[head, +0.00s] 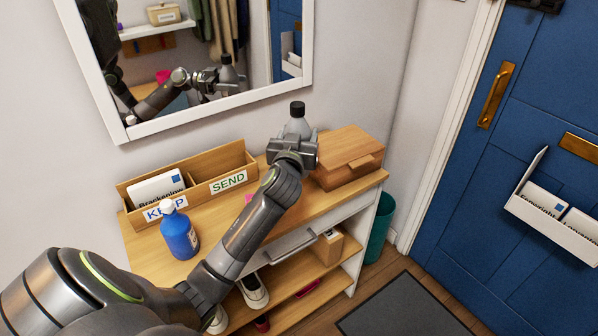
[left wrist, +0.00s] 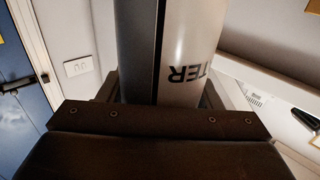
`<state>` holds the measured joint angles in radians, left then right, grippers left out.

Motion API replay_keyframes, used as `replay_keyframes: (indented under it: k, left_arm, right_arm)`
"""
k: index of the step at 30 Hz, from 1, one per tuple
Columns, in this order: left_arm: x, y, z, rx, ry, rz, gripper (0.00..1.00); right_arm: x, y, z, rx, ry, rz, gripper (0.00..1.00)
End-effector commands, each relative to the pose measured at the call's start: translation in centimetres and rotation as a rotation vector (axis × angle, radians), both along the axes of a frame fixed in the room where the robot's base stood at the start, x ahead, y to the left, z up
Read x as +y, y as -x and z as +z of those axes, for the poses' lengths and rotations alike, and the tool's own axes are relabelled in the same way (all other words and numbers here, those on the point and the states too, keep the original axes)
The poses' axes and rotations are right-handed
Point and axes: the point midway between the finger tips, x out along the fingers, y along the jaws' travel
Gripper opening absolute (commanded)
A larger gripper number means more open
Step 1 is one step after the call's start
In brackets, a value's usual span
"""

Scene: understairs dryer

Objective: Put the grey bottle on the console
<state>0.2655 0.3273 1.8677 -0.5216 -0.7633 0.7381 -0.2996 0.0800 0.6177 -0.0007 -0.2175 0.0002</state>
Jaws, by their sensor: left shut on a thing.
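The grey bottle (head: 297,124) has a black cap and stands upright in my left gripper (head: 293,145). My left gripper is shut on it, over the console (head: 205,250). The head view does not show clearly whether the bottle's base touches the console top, as the gripper hides it. In the left wrist view the bottle (left wrist: 195,50) fills the space between the fingers, with part of a printed label showing. My right gripper is in neither view.
A blue bottle (head: 179,235) stands at the console's left, before a wooden letter holder (head: 206,168) marked KEEP and SEND. A wooden box (head: 345,160) sits just right of my gripper. A mirror (head: 130,131) hangs behind. Shoes (head: 254,291) rest below.

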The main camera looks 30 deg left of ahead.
Motion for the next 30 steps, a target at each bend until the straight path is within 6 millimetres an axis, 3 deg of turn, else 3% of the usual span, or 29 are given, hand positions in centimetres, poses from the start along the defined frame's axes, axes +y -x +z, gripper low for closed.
replay_keyframes:
  k: [3,15,29,30]
  left_arm:
    - [0.0,0.0,-2.5,0.003,-0.001,0.0,0.23]
    - [-0.1,0.0,-7.2,0.001,-0.001,0.0,0.23]
    - [-0.1,0.0,-8.1,-0.002,-0.002,-0.002,0.23]
    - [-0.1,0.0,-8.1,0.0,-0.001,-0.001,0.61]
  right_arm:
    - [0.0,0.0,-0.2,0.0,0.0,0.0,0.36]
    - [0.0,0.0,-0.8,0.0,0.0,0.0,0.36]
    - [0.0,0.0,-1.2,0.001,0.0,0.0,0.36]
    - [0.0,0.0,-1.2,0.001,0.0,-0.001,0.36]
